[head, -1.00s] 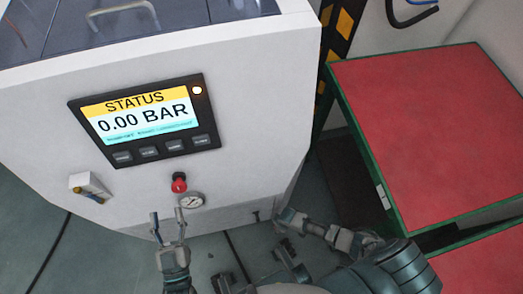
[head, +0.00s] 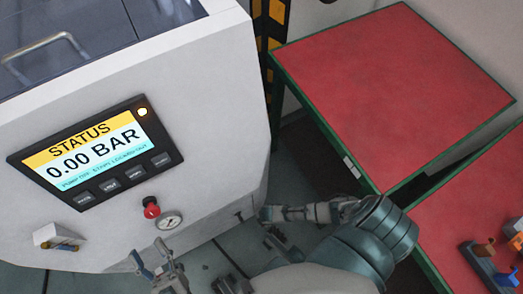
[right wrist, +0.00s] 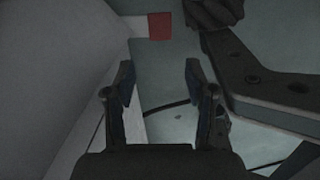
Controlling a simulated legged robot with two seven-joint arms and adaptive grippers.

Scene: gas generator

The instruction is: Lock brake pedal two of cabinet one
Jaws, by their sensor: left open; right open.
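The cabinet (head: 215,110) is a white box filling the left of the head view. In the right wrist view a small red block (right wrist: 160,26) lies beyond the fingertips, at the end of a pale strip by a grey wall; I cannot tell surely whether it is a brake pedal. My right gripper (right wrist: 160,75) is open and empty, apart from the red block. In the head view it (head: 270,214) is by the cabinet's lower right corner. My left gripper (head: 150,254) is open and empty in front of the cabinet, below the gauge. No pedal shows clearly in the head view.
The cabinet front has a status screen (head: 95,155) reading 0.00 BAR, a red knob (head: 151,208), a gauge (head: 169,220) and a small yellow-handled fitting (head: 58,240). Red-topped tables (head: 395,95) with green frames stand at right. A dark cable crosses the floor.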

